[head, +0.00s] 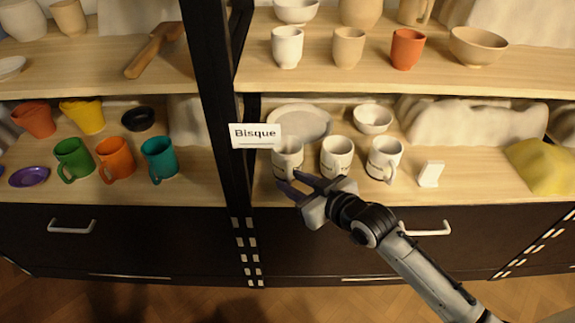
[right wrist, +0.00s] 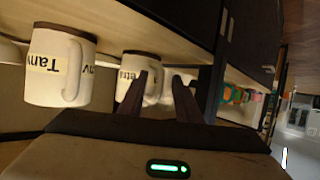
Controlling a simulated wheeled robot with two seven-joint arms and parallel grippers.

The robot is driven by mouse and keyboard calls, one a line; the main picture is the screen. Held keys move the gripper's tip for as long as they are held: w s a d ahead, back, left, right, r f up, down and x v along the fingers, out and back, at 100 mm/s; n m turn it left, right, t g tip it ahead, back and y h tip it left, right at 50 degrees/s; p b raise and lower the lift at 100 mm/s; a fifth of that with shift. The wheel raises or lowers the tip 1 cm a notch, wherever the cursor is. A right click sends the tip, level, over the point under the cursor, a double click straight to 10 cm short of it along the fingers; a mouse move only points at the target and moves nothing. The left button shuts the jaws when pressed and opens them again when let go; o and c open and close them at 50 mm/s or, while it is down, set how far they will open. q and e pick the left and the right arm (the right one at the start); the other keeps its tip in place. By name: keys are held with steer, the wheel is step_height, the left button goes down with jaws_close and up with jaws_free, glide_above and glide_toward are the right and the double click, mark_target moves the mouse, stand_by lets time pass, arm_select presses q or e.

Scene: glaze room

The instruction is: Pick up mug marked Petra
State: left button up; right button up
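Three white mugs stand on the lower right shelf in the head view. The left one (head: 288,153) has its handle at the left front. In the right wrist view, which is upside down, a mug (right wrist: 128,68) shows the letters "etra", its first letter hidden or cut off. It appears to be that left mug. Its handle shows between the two fingers. A mug marked "Tanv" (right wrist: 55,68) stands beside it, probably the middle mug (head: 336,154). My right gripper (head: 289,181) is open, just in front of the left mug; contact cannot be told. My left gripper is not in view.
A third mug (head: 384,156) and a small white card (head: 430,174) stand to the right. A plate (head: 300,122) and bowl (head: 373,118) are behind. A "Bisque" sign (head: 256,136) hangs by the dark post (head: 226,110), close left of the gripper.

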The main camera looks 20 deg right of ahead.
steer(key=shift+r, duration=0.1)
jaws_close()
